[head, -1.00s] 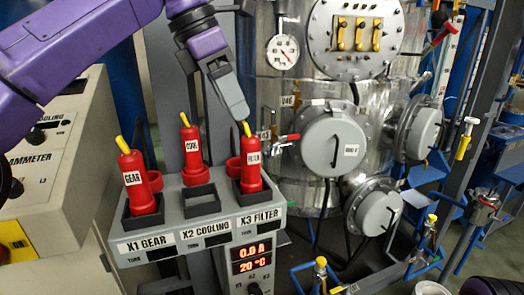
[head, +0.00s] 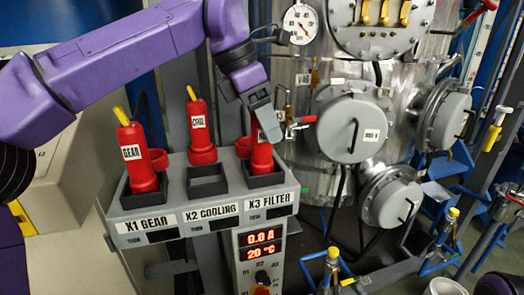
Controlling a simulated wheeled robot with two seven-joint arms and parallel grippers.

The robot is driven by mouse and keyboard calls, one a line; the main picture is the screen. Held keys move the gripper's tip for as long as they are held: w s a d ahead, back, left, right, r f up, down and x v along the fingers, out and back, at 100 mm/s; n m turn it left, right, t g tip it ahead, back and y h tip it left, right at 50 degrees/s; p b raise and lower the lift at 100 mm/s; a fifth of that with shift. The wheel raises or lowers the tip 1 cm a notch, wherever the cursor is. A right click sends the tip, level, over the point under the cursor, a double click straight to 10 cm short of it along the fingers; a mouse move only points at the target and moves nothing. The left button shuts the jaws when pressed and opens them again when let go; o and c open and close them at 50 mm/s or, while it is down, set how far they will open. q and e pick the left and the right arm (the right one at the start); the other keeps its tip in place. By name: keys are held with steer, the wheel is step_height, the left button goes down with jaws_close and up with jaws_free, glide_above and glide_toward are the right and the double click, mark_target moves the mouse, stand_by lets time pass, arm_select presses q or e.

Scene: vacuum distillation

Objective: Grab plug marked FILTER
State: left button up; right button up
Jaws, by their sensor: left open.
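The red FILTER plug (head: 262,158) stands in the right-hand socket above the X3 FILTER label (head: 268,203). My left gripper (head: 268,128) comes down from above, with its fingers at the plug's upper part, covering its yellow top and most of its label. The gripper is open; I cannot tell whether both fingers straddle the plug. The red GEAR plug (head: 141,160) stands in the left socket. The red COOL plug (head: 201,135) stands behind the empty X2 COOLING socket (head: 206,182). My right gripper is not in view.
The grey socket panel (head: 230,210) carries a red display (head: 260,247) reading 0.0 A and 20 °C below it. A steel vessel with grey round flanges (head: 347,125) and a red-handled valve (head: 300,121) stands close on the right.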

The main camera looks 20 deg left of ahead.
arm_select(q)
steer(key=shift+s+r, duration=0.15)
steer(key=shift+s, duration=0.05)
steer(key=shift+w, duration=0.15)
jaws_close()
